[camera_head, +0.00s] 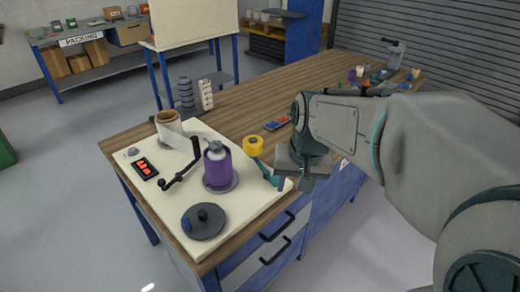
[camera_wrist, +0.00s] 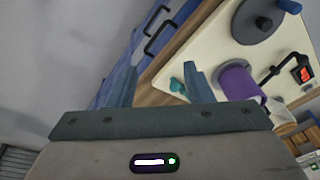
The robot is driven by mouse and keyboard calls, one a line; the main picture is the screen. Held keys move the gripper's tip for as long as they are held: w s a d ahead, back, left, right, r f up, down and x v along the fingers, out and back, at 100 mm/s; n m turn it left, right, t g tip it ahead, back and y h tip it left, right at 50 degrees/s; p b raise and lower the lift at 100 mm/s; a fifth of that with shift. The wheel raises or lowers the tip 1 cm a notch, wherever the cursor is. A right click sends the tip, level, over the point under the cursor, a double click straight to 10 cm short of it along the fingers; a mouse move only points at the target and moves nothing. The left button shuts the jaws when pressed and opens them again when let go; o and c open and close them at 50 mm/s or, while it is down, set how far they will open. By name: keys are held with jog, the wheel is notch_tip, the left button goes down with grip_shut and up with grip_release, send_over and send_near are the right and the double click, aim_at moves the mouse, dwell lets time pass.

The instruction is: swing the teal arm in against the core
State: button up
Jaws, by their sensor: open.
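The teal arm (camera_head: 266,172) is at the right edge of the cream board, with a yellow roller (camera_head: 253,146) standing at its far end. The core carries a purple roll (camera_head: 218,168) upright on a grey base; a gap shows between it and the yellow roller. My gripper (camera_head: 293,183) is at the board's right edge, close to the arm's near end; contact cannot be told. In the wrist view the open fingers (camera_wrist: 162,64) have a teal piece (camera_wrist: 177,87) showing near the right finger, and the purple roll (camera_wrist: 238,83) beyond it.
The cream board (camera_head: 160,210) also holds a black crank (camera_head: 187,166), a tan roll (camera_head: 168,124), a black device with a red display (camera_head: 145,168) and a dark knobbed disc (camera_head: 204,222). A small blue-grey item (camera_head: 277,121) lies behind.

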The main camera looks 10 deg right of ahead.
aim_at(276, 178)
jog(key=w+d+f+m+g+y, duration=0.1)
jog(key=w+m, duration=0.1)
jog(key=w, duration=0.6)
jog(key=w+d+f+m, duration=0.1)
jog(key=w+f+m, duration=0.1)
jog(key=w, duration=0.7)
jog(key=f, duration=0.4)
jog(key=a+f, duration=0.1)
jog(key=f, duration=0.4)
jog(key=w+a+f, duration=0.1)
jog(key=f, duration=0.3)
jog(key=shift+w+f, duration=0.1)
jog(key=shift+f, duration=0.05)
grip_shut()
